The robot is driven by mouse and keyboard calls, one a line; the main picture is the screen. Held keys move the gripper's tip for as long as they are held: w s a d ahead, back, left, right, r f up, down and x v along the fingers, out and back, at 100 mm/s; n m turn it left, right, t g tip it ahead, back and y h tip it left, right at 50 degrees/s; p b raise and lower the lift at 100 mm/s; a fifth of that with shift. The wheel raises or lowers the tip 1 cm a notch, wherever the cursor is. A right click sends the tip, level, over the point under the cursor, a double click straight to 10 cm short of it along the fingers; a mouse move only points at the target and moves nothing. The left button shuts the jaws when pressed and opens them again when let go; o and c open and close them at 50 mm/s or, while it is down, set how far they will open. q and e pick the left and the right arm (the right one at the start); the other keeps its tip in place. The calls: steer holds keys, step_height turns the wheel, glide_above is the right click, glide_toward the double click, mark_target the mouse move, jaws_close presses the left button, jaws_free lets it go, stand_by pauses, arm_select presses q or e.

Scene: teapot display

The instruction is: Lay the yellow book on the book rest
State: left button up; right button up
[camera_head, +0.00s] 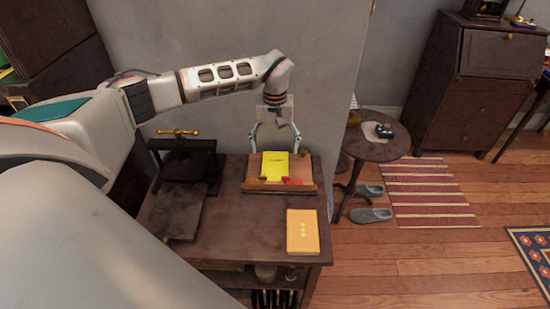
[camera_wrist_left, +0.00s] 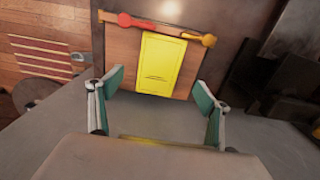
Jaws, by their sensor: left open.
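The yellow book (camera_head: 275,165) lies on the wooden book rest (camera_head: 305,187) on the desk. In the left wrist view the book (camera_wrist_left: 162,64) lies face up against the bare wood of the rest (camera_wrist_left: 121,55), near the ledge with a red clip and an orange clip. My left gripper (camera_head: 276,146) is open behind the book's far edge. In the left wrist view its fingers (camera_wrist_left: 158,86) stand wide apart with nothing between them, and the book is free of them. My right gripper is not in view.
An orange book (camera_head: 302,231) lies on the desk's front right. A dark press with a brass handle (camera_head: 178,132) stands at the desk's left. A round side table (camera_head: 374,150) stands to the right. The desk's middle is clear; a grey wall rises behind.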

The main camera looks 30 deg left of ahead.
arm_select(q)
step_height(320, 180, up, 4)
steer(key=shift+s+f, duration=0.1)
stand_by(0.7)
